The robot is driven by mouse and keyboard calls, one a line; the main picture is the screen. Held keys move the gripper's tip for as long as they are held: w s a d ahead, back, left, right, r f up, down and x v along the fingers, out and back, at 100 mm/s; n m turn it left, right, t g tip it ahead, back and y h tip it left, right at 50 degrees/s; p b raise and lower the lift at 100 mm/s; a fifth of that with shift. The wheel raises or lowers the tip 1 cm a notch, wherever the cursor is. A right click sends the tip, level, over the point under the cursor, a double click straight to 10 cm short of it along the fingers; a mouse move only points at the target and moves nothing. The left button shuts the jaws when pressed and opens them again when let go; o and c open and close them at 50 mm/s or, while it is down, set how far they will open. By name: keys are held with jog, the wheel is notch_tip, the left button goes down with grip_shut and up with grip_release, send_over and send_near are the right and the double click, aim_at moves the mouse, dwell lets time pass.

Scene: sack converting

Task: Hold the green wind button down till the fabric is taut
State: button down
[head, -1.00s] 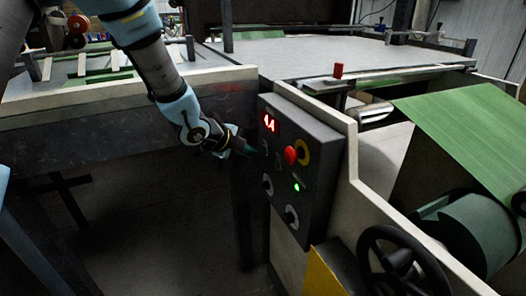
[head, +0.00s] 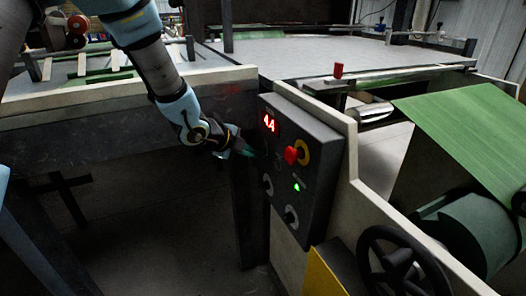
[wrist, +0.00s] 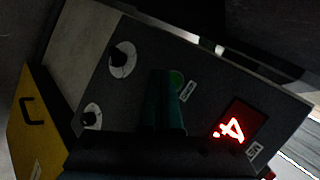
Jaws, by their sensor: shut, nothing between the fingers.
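The dark control box (head: 318,140) carries a red display (head: 269,123), a red mushroom button on a yellow ring (head: 297,153), two knobs and a lit green lamp (head: 297,187). My gripper (head: 252,154) reaches its left part from the left, fingers shut and empty. In the wrist view, the fingertips (wrist: 165,74) overlap the green button (wrist: 177,79), partly covering it; whether they press it is hard to tell. The green fabric (head: 455,115) slopes over the roll (head: 462,228) at right and looks flat.
A black handwheel (head: 395,262) and a yellow panel (head: 325,275) sit below the box. A pale frame rail (head: 350,180) runs beside it. A red block (head: 338,71) stands above, on the grey table's (head: 300,50) front edge. A beam lies left, under my arm.

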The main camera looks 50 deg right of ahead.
jog(key=shift+d, duration=0.15)
jog(key=shift+s+d, duration=0.2)
jog(key=shift+d, duration=0.05)
jog(key=shift+s+d+b, duration=0.15)
jog(key=shift+d+b, duration=0.15)
jog(key=shift+d, duration=0.15)
dwell(1.7)
jog(key=shift+a, duration=0.15)
dwell(3.2)
jog(key=shift+w+a, duration=0.35)
jog(key=shift+a, duration=0.35)
jog(key=shift+w+a, duration=0.3)
jog(key=shift+a, duration=0.45)
jog(key=shift+w+a, duration=0.3)
jog(key=shift+a, duration=0.5)
jog(key=shift+w+a, duration=0.3)
jog(key=shift+a, duration=0.45)
